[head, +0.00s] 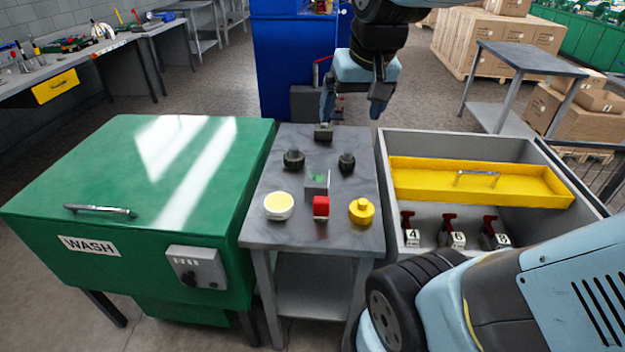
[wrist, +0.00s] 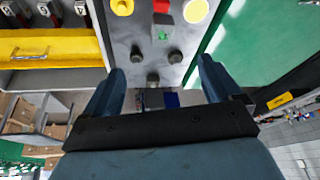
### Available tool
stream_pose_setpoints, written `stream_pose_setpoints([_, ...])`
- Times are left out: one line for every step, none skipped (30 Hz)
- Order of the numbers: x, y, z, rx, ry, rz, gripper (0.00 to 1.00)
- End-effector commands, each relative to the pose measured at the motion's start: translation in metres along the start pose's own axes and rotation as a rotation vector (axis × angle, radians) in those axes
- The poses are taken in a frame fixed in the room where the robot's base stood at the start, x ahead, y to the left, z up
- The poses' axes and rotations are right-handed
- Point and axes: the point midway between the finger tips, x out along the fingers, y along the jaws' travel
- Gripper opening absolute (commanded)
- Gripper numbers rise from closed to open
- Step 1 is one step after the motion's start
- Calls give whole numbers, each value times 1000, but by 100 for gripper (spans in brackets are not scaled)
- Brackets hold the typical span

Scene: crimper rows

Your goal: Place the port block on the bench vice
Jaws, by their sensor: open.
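A small grey block with a green mark on top (head: 317,184), perhaps the port block, stands mid-table; it also shows in the wrist view (wrist: 163,27). I cannot tell for certain which item is the bench vice. A small dark block (head: 323,132) sits at the table's far edge, with two dark round-based pieces (head: 293,159) (head: 346,162) nearer. My gripper (head: 352,106) is open and empty, fingers down, above the far end of the table.
A green WASH cabinet (head: 110,195) stands left. Right is a grey bin (head: 455,146) with a yellow tray (head: 425,178) and numbered red-handled pieces.

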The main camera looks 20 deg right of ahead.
Motion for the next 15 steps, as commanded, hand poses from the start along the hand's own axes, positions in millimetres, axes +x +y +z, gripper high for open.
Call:
stream_pose_setpoints([8,-1,-9,14,-24,0,96])
stream_pose_setpoints([13,-1,-14,23,-36,-1,99])
stream_pose_setpoints([19,-1,-21,36,-52,0,100])
stream_pose_setpoints([24,-2,-25,47,-63,0,100])
stream_pose_setpoints([28,-2,-30,57,-74,1,100])
stream_pose_setpoints([35,-2,-37,70,-89,3,100])
stream_pose_setpoints([40,-2,-41,80,-102,4,100])
stream_pose_setpoints([46,-2,-46,89,-113,6,100])
stream_pose_setpoints([53,-3,-52,101,-127,8,100])
stream_pose_setpoints([58,-3,-56,110,-139,11,100])
stream_pose_setpoints([64,-4,-60,121,-151,13,100])
stream_pose_setpoints([72,-4,-66,133,-166,17,100])
stream_pose_setpoints([78,-4,-70,143,-177,20,100])
stream_pose_setpoints([85,-4,-74,153,-189,24,100])
stream_pose_setpoints([93,-4,-79,164,-203,29,100])
